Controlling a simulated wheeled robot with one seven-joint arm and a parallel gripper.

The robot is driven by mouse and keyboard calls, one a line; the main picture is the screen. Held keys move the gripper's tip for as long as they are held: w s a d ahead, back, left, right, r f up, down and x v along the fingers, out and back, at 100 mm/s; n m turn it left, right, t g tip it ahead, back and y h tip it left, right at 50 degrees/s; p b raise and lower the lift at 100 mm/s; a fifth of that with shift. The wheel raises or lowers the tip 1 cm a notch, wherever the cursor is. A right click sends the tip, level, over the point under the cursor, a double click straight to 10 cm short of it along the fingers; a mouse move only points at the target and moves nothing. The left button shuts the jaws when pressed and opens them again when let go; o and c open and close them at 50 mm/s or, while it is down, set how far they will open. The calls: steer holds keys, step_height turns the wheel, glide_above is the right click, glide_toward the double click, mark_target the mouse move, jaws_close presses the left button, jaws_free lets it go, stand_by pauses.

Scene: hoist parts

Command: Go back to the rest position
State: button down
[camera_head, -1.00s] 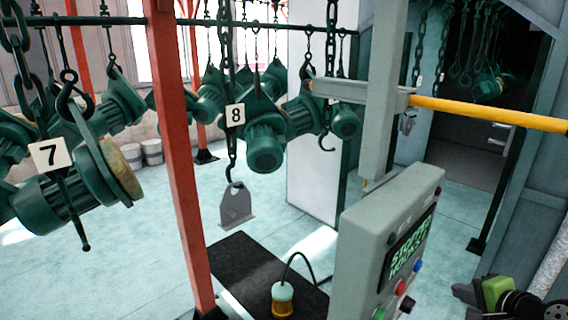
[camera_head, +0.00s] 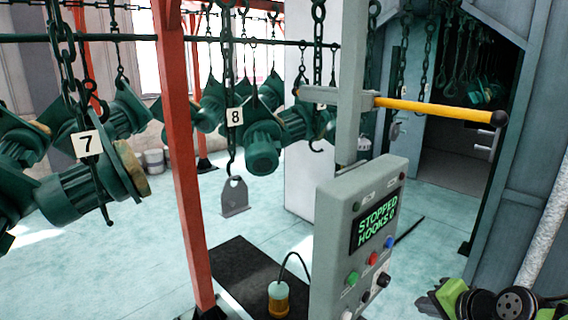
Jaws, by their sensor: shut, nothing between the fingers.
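My gripper does not show clearly in the head view. A green and black piece of machinery with round dark discs (camera_head: 516,303) shows at the bottom right corner, cut off by the frame edge. I cannot tell whether it is part of my arm, and no fingertips can be made out on it. The grey control box (camera_head: 362,235) stands right of centre, with a screen reading "STOPPED HOOKS 0" and several coloured buttons below it.
A yellow bar (camera_head: 435,107) with a black end reaches right from the grey post. A red post (camera_head: 183,170) stands left of centre. Green motors (camera_head: 262,150) hang from chains with tags 7 and 8. Floor is open at left.

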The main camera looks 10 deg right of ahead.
steer(key=s+a+n+g+b, duration=0.15)
steer(key=s+a+n, duration=0.45)
steer(key=a, duration=0.7)
steer(key=s+a+n+g, duration=0.1)
steer(key=s+a+n, duration=0.1)
steer(key=s, duration=0.5)
steer(key=s+a+n+g+h, duration=0.1)
steer(key=s+a+n, duration=0.2)
steer(key=s, duration=0.3)
steer(key=shift+s+f+n+h+b, duration=0.3)
steer(key=shift+s+f+n, duration=0.1)
steer(key=shift+n, duration=0.1)
steer(key=shift+a, duration=0.1)
